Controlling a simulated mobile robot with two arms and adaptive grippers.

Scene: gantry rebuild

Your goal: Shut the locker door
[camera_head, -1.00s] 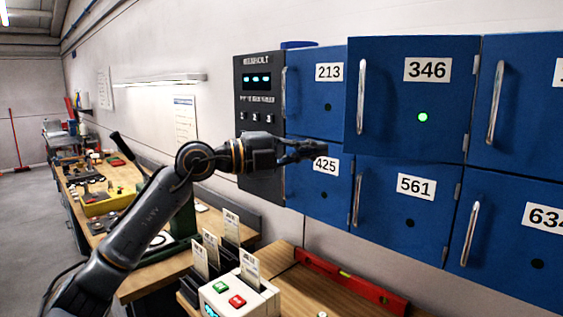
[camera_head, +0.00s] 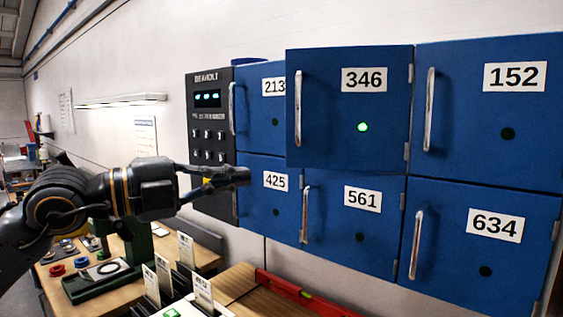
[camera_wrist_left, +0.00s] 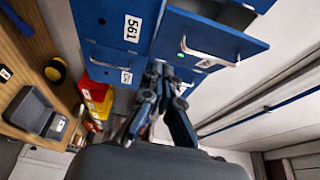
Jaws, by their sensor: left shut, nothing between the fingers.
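Blue locker door 346 (camera_head: 350,105) is in the top row and stands out from its neighbours. Its left, handle side sits forward and covers part of door 213 (camera_head: 257,100), so it looks ajar. Hinges show on its right edge, and its green light is lit. Its silver handle (camera_head: 298,108) is upright. My left gripper (camera_head: 247,176) is shut and empty, in front of door 425 (camera_head: 270,205), below and left of door 346. In the left wrist view the gripper (camera_wrist_left: 160,72) is beside door 346 (camera_wrist_left: 200,38); contact cannot be told. My right gripper is not in view.
Doors 152 (camera_head: 490,120), 561 (camera_head: 345,225) and 634 (camera_head: 480,245) look flush. A black keypad panel (camera_head: 210,140) adjoins the lockers on the left. Below is a workbench with a card holder (camera_head: 165,285) and a red level (camera_head: 300,293).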

